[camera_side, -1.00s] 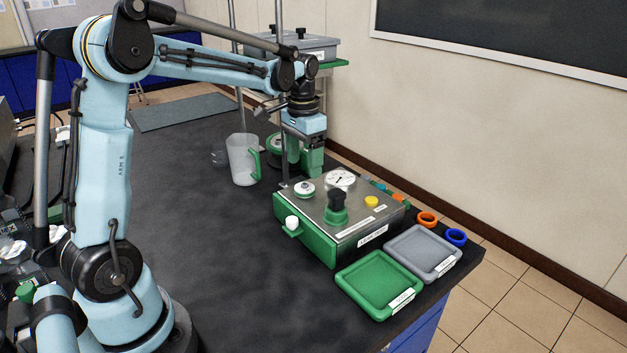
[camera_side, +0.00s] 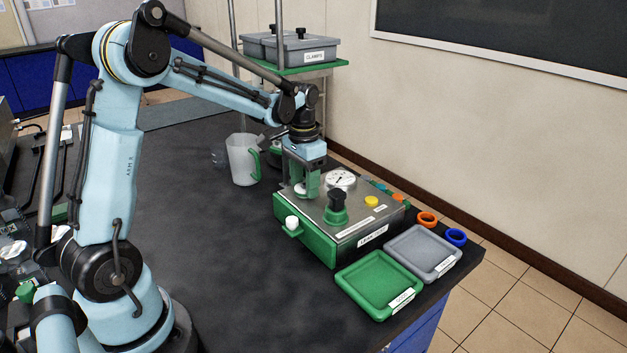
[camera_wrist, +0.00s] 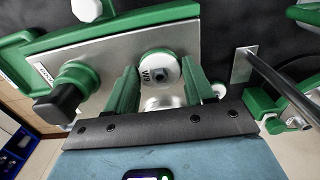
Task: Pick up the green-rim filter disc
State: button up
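My gripper (camera_side: 306,188) is over the back left of a green-and-metal box (camera_side: 345,240). In the wrist view its green fingers (camera_wrist: 159,68) are apart, with a white round cap (camera_wrist: 158,70) marked with small letters showing between them. I see no clear contact with the cap, and nothing is visibly held.
A dial gauge (camera_side: 341,179) and a black-topped green knob (camera_side: 336,207) stand on the box close to my gripper. A green tray (camera_side: 375,287), a grey tray (camera_side: 423,254), an orange ring (camera_side: 427,219) and a blue ring (camera_side: 456,237) lie right. A jug (camera_side: 242,160) stands behind left.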

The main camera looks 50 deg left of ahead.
aim_at(304, 184)
jog(key=c, duration=0.5)
jog(key=shift+r, duration=0.1)
jog(key=shift+r, duration=0.4)
notch_tip(304, 184, up, 4)
jog(key=shift+f, duration=0.25)
jog(key=s+d+r, duration=0.2)
jog(key=d+r, duration=0.7)
jog(key=d, duration=0.2)
jog(key=shift+s+d+r, duration=0.2)
jog(key=shift+s+r, duration=0.05)
jog(key=shift+r, duration=0.05)
